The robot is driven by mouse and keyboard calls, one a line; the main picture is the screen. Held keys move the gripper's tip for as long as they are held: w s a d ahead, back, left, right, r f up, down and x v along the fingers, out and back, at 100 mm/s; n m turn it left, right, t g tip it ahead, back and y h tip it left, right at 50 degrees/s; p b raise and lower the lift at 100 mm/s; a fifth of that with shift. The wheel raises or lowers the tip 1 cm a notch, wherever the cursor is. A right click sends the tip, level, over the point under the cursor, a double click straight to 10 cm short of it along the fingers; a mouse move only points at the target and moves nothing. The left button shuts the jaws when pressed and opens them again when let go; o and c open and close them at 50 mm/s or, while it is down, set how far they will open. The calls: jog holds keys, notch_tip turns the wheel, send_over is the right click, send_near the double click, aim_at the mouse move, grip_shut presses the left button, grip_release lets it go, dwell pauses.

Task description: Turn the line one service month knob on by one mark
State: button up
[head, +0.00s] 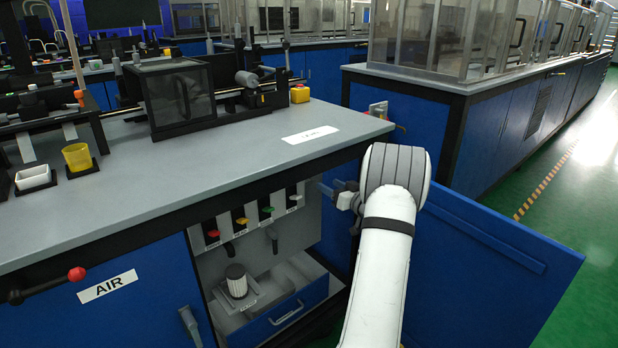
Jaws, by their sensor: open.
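A white ribbed round knob (236,280) stands on a pale plate inside the open cabinet under the grey bench. It may be the service month knob, but its marks and any line number are too small to read. My gripper (338,194) is at the cabinet's right side, above and to the right of this knob and well apart from it. It is open, holds nothing that I can see, and is small and partly hidden by my arm's wrist.
Red (212,234), yellow (241,220), green (267,210) and white (293,197) topped fittings line the cabinet's back panel. A blue drawer front (287,314) is below. An open blue door (490,250) stands right of my arm. The bench edge (200,205) overhangs the cabinet.

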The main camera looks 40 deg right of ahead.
aim_at(317, 177)
jog(key=w, duration=0.2)
jog(key=w+b, duration=0.1)
jog(key=w, duration=0.2)
jog(key=w+b, duration=0.1)
jog(key=w, duration=0.1)
jog(key=shift+w+a, duration=0.2)
jog(key=shift+a, duration=0.1)
jog(key=shift+c, duration=0.3)
jog(key=c, duration=0.9)
jog(key=shift+c, duration=0.2)
